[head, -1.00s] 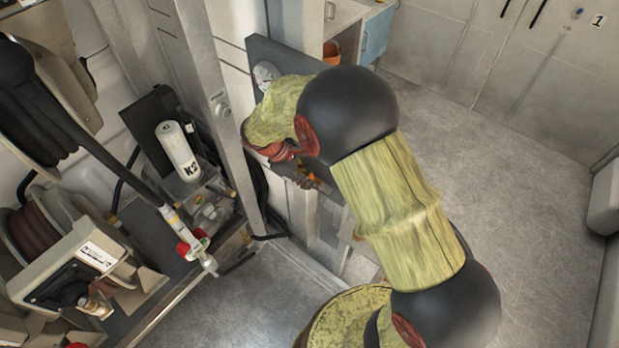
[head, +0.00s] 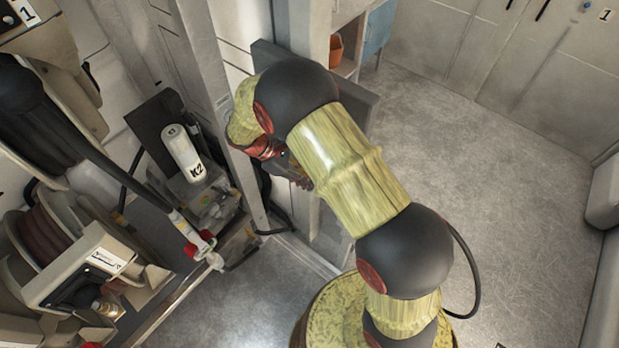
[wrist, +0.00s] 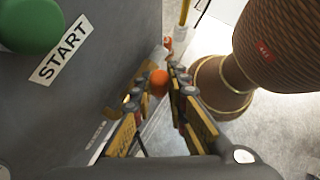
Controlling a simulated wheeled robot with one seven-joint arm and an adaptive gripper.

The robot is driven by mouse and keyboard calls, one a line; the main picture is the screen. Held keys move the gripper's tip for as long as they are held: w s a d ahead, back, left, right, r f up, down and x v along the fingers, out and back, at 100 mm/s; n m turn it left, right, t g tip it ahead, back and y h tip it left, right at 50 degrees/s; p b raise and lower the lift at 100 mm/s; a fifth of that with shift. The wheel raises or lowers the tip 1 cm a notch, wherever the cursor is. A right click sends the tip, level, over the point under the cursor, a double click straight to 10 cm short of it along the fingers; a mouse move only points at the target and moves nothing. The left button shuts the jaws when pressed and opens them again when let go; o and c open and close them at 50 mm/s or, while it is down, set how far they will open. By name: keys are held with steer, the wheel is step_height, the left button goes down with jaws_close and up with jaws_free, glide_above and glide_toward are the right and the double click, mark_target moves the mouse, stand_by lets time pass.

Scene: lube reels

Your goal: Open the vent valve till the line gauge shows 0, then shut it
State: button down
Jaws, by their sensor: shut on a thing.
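My gripper (head: 301,180) is beside the grey upright panel (head: 355,120), with its fingers partly hidden by my arm in the head view. In the wrist view its fingers (wrist: 159,88) are shut on a round orange knob (wrist: 158,80), which appears to be the vent valve's handle. The panel's grey face (wrist: 105,60) fills the left of the wrist view. A small red-orange part (wrist: 168,45) shows just beyond the fingertips. The line gauge is hidden behind my arm in the head view and is not in the wrist view, so its reading cannot be told.
A green button (wrist: 30,25) with a START label (wrist: 62,50) is on the panel near my gripper. A metal post (head: 225,130) and a bench with a white K2 canister (head: 182,152) and hose reels stand left. Open floor (head: 480,150) lies right.

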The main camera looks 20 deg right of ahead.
steer(key=c, duration=1.8)
jaws_free()
steer(key=shift+o, duration=0.2)
steer(key=v, duration=1.2)
steer(key=shift+w, duration=0.1)
